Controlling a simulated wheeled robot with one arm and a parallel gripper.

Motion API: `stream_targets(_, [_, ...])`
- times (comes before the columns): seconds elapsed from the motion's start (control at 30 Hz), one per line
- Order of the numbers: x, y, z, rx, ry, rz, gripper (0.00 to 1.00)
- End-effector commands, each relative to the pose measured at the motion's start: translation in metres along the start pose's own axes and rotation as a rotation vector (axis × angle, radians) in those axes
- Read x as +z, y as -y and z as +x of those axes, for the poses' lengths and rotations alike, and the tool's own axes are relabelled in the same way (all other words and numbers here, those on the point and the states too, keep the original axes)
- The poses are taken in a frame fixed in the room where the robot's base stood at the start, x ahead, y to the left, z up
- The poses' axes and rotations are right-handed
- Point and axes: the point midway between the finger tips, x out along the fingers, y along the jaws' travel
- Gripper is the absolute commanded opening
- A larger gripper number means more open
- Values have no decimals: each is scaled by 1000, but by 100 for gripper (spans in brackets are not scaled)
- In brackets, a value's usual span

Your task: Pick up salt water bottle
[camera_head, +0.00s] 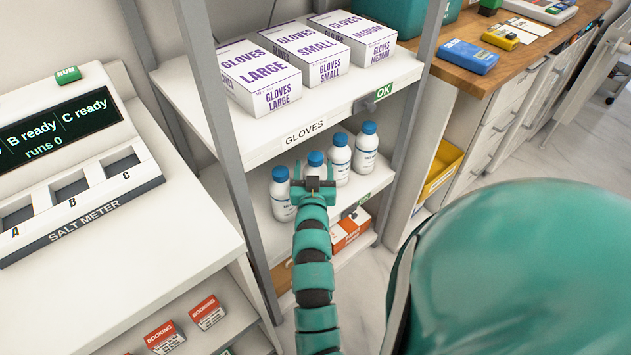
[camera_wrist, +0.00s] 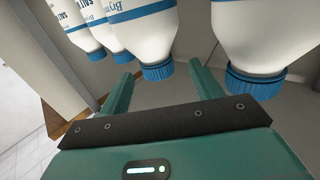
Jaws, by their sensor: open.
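Several white bottles with blue caps stand in a row on the middle shelf. In the wrist view they appear upside down, with "SALT" readable on the labels of those at left. My gripper (camera_head: 314,174) is open and empty in front of the second bottle from the left (camera_head: 316,158), hiding most of its body. In the wrist view that bottle (camera_wrist: 145,35) shows its cap between the fingertips (camera_wrist: 162,76), apart from them as far as I can tell. The leftmost bottle (camera_head: 282,205) appears large at right in the wrist view (camera_wrist: 265,35). Two more bottles (camera_head: 340,160) (camera_head: 365,150) stand to the right.
Glove boxes (camera_head: 318,57) stand on the shelf above, labelled GLOVES. Grey rack posts (camera_head: 225,140) flank the shelves. A white counter with a salt meter (camera_head: 85,215) is at left. A wooden worktop (camera_head: 485,52) is at right, with a yellow bin (camera_head: 440,172) below.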

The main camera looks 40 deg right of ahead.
Motion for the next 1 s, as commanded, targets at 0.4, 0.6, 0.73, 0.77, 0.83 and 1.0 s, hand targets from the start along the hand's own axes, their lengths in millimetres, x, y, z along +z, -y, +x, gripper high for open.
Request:
stream_targets(0.4, [1,-3,27,2,1,-2,65])
stream_targets(0.6, [2,-3,54,0,0,-2,65])
stream_targets(0.73, [2,-4,61,1,1,0,65])
stream_targets(0.77, [2,-4,61,1,2,1,65])
stream_targets(0.83, [2,-4,61,1,1,1,65])
stream_targets(1.0, [2,-4,60,0,1,1,49])
